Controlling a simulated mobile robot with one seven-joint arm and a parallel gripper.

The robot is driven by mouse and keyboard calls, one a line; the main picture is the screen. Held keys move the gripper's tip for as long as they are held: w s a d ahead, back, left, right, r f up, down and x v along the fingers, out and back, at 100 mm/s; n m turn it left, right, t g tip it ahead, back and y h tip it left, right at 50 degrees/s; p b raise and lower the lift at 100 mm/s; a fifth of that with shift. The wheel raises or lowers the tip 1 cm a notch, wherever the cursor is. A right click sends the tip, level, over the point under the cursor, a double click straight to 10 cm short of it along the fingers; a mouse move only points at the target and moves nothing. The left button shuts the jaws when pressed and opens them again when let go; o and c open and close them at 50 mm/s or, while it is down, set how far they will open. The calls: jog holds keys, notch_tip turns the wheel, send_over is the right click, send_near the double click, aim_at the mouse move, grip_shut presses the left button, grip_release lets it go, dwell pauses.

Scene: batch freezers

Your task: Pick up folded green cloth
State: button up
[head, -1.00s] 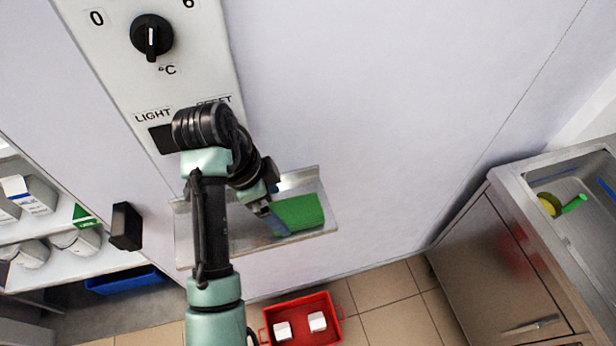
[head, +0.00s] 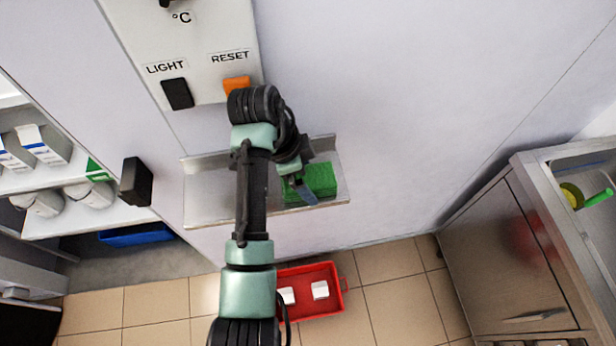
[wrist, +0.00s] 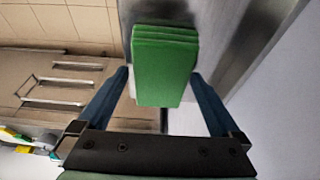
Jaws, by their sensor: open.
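The folded green cloth (head: 312,181) lies in a stack of layers on a metal wall shelf (head: 215,205), toward its right end. In the wrist view the cloth (wrist: 164,68) shows between the two blue fingers of my gripper (wrist: 160,85). The fingers are wide apart, with a gap on each side of the cloth. In the head view my gripper (head: 300,188) is at the cloth's left front part and hides some of it. The gripper is open and holds nothing.
A control panel with an orange reset switch (head: 237,84) and a black light switch (head: 177,94) is above the shelf. A red crate (head: 335,302) with white blocks stands on the floor below. A steel sink cabinet (head: 505,260) is at right, and shelves with white containers (head: 45,145) at left.

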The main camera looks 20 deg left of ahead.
aim_at(306, 178)
jog(key=c, duration=1.1)
jog(key=shift+c, duration=0.2)
notch_tip(306, 178, up, 9)
jog(key=shift+a+f+p, duration=0.1)
jog(key=shift+f+p, duration=0.1)
jog(key=shift+p, duration=0.95)
jog(key=shift+r+p, duration=0.55)
jog(key=shift+r, duration=0.2)
jog(key=o, duration=0.8)
jog(key=c, duration=0.6)
